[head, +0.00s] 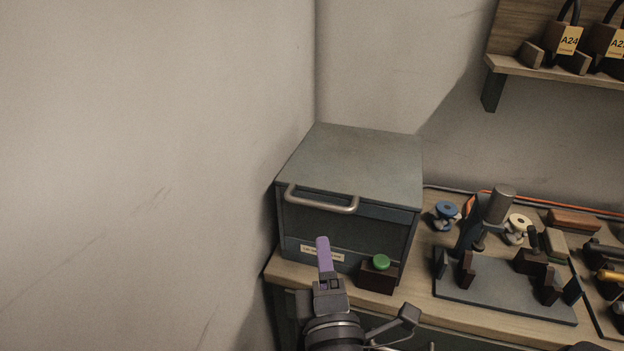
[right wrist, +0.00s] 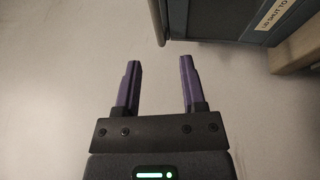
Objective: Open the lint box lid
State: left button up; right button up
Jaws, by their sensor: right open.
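The lint box (head: 345,238) is a dark grey box at the left end of the bench, against the corner. Its flat lid (head: 358,165) is down, with a metal bar handle (head: 322,203) along the front edge. My right gripper (head: 323,240) has purple fingers and shows below the handle, in front of the box's label. In the right wrist view the right gripper (right wrist: 158,63) is open, with nothing between its fingers. The box front (right wrist: 228,18) is at the upper right there, apart from the fingers. My left gripper is not in view.
A green button on a dark block (head: 381,263) stands at the box's front right. A dark fixture plate (head: 505,298) and several spools and tools crowd the bench to the right. A wall shelf (head: 560,75) with tagged padlocks is at the upper right. The wall is close on the left.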

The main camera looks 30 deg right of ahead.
aim_at(317, 204)
jog(key=p+x, duration=0.1)
jog(key=x, duration=0.3)
jog(key=p+x, duration=0.1)
jog(key=x, duration=0.4)
jog(key=shift+r, duration=0.2)
jog(key=shift+w+d, duration=0.2)
jog(key=shift+w, duration=0.2)
grip_shut()
dwell(0.7)
